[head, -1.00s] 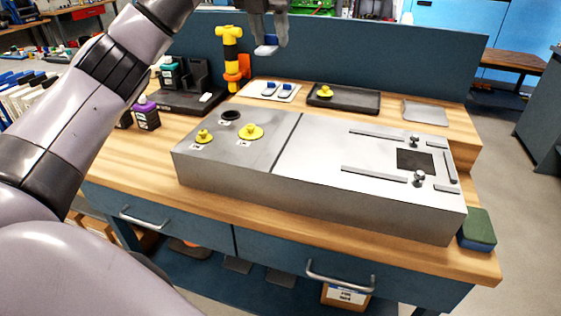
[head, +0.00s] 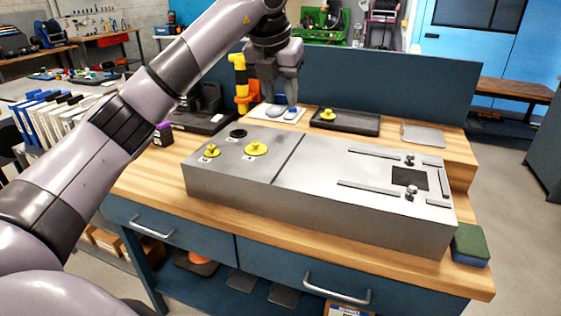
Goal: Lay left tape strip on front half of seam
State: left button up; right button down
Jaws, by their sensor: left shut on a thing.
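The metal duct (head: 330,195) lies on the wooden bench, and a dark seam (head: 288,160) runs across its top from back to front. A white card (head: 262,112) lies behind the duct, with a right tape strip (head: 292,111) with a dark blue end on it. My left gripper (head: 279,104) is down at this card, shut on the left tape strip, which is mostly hidden by the fingers. The strip is at the card, behind and apart from the seam. My right gripper is not in view.
Yellow knobs (head: 256,148) stand on the duct's left part. Rails and a dark square opening (head: 408,178) are on its right part. A black tray (head: 345,123) with a yellow piece (head: 327,114) is right of the card. A green sponge (head: 470,241) sits at the right edge.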

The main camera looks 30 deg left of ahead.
aim_at(282, 166)
pick_arm(q)
notch_tip(282, 166, down, 14)
jog(key=shift+f, duration=0.25)
dwell(0.3)
jog(key=shift+f, duration=0.2)
jog(key=o, duration=1)
jog(key=shift+r, duration=0.15)
